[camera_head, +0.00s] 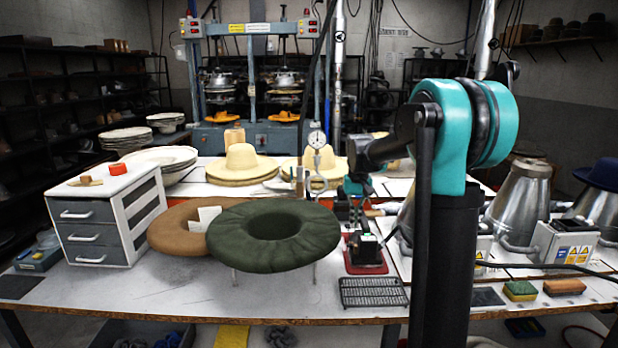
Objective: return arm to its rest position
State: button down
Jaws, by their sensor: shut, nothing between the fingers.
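My arm (466,130), with teal joints and black links, rises at the right of centre and reaches left over the table. Its dark end hangs down near the table's middle. My gripper (357,224) is small and dark there, with its fingers shut and nothing held. It is above or close to a small black device (366,250) on a red mat; I cannot tell whether they touch. The dark green felt ring (285,238) lies to the left of the gripper, on thin legs.
A white drawer unit (108,214) and a brown felt ring (177,236) stand at the left. A dial gauge (317,140) stands behind the gripper. Metal hat forms (521,201) and a warning-labelled box (566,245) are at the right. The table's front left (190,295) is clear.

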jog(key=s+d+f, duration=0.1)
jog(key=s+f, duration=0.1)
jog(key=s, duration=0.3)
jog(key=s+f+t, duration=0.1)
jog(key=s+f, duration=0.1)
jog(key=s, duration=0.3)
jog(key=s+d+f+t, duration=0.1)
jog(key=s+f, duration=0.1)
jog(key=s, duration=0.3)
jog(key=shift+s+d+f, duration=0.25)
jog(key=shift+d+f, duration=0.1)
jog(key=s+f+t, duration=0.1)
jog(key=s+f, duration=0.3)
jog(key=s, duration=0.3)
jog(key=s+d+f+t, duration=0.1)
jog(key=s+f, duration=0.3)
jog(key=s, duration=0.3)
jog(key=shift+d+f, duration=0.2)
